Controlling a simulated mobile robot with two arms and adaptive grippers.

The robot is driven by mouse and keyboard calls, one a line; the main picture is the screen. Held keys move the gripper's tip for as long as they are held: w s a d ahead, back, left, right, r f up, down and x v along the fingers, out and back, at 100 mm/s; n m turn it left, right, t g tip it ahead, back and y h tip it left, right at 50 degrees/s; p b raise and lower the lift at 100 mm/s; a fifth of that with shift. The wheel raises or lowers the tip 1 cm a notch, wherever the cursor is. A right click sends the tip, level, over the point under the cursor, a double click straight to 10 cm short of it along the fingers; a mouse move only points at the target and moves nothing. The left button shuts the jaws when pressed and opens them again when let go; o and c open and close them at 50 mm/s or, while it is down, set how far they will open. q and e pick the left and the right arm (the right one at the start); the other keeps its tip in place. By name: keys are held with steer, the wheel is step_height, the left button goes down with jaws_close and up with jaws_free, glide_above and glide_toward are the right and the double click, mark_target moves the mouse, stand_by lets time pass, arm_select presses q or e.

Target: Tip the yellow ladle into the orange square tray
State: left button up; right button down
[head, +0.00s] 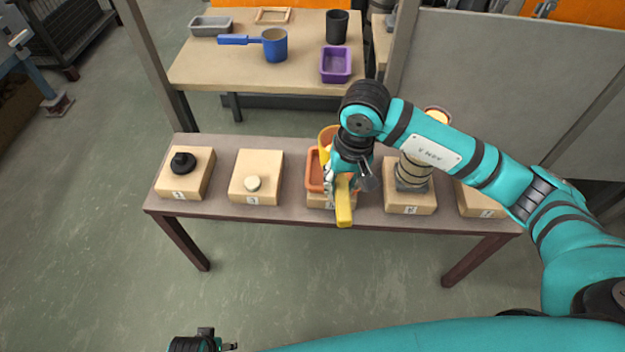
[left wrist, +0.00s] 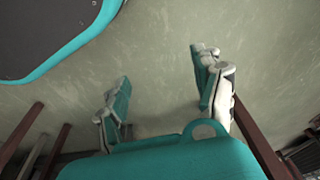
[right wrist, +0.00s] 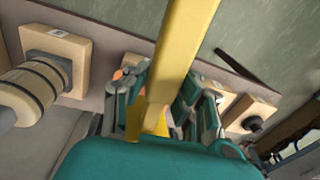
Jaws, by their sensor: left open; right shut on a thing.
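The yellow ladle (head: 344,203) is held by its handle in my right gripper (head: 343,180), which is shut on it. Its bowl shows as a yellow-orange rim above the orange square tray (head: 313,172), mostly behind my arm. The tray rests on the middle wooden block. In the right wrist view the ladle's handle (right wrist: 184,45) runs up between the fingers (right wrist: 155,95); the bowl's contents are hidden. My left gripper (left wrist: 165,95) is open and empty above the floor, far from the table. In the head view only a small part of it shows at the bottom edge.
The grey-brown table (head: 222,197) carries a row of wooden blocks. They hold a black knob-like part (head: 183,163), a pale disc (head: 253,183) and a banded cylinder (head: 413,171). A rear table has a blue ladle (head: 275,46), purple tray (head: 336,65) and black cup (head: 337,27).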

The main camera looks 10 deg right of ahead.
arm_select(q)
step_height(320, 180, up, 13)
steer(key=t+b, duration=0.1)
steer(key=b, duration=0.7)
steer(key=w+d+r+t+h+b, duration=0.1)
steer(key=w+d+t+b, duration=0.1)
steer(key=w, duration=0.6)
steer(key=shift+r+t+b, duration=0.3)
steer(key=shift+t+b, duration=0.45)
steer(key=shift+t, duration=0.45)
arm_select(e)
steer(key=w+a+f+m+y, duration=0.1)
steer(key=w+a+f+y, duration=0.1)
steer(key=w+a+f, duration=0.1)
steer(key=shift+w+a+f+t, duration=0.4)
steer(key=shift+w+a, duration=0.45)
steer(key=shift+w, duration=0.45)
